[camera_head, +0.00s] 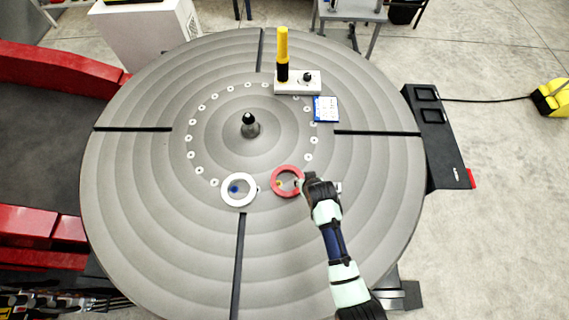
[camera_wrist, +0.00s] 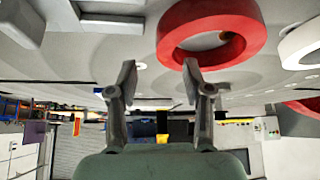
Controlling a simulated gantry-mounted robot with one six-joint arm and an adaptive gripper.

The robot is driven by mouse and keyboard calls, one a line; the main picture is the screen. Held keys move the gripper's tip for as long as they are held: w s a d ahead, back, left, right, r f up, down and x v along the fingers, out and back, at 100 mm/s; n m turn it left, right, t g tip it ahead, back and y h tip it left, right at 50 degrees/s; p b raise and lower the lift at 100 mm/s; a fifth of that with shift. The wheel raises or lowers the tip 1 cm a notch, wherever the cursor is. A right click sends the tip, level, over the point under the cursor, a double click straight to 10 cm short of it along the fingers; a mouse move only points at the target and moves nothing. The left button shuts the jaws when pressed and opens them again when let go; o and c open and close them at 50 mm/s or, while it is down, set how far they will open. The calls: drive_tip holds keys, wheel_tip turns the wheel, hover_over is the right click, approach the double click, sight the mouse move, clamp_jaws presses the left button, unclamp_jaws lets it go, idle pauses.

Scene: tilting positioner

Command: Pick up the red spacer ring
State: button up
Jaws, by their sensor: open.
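The red spacer ring (camera_head: 274,184) lies flat on the grey round table (camera_head: 150,215), near its front middle. My gripper (camera_head: 302,183) is at the ring's right side in the head view, and the arm hides a little of that area. In the wrist view the red ring (camera_wrist: 176,28) fills the top middle, just beyond the fingertips. My gripper (camera_wrist: 159,82) is open there with nothing between its fingers. The right fingertip overlaps the ring's edge in the picture; I cannot tell whether it touches.
A white ring (camera_head: 226,192) lies just left of the red one, also in the wrist view (camera_wrist: 291,47). A central knob (camera_head: 250,126), a yellow-black post (camera_head: 282,50) on a light block (camera_head: 290,88) and a blue-edged card (camera_head: 326,110) stand farther back.

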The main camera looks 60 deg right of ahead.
sight(286, 168)
drive_tip(key=x, duration=0.5)
drive_tip(key=shift+w+a+f, duration=0.15)
drive_tip(key=shift+w+a, duration=0.05)
drive_tip(key=shift+w, duration=0.05)
clamp_jaws()
drive_tip(key=shift+r, duration=0.2)
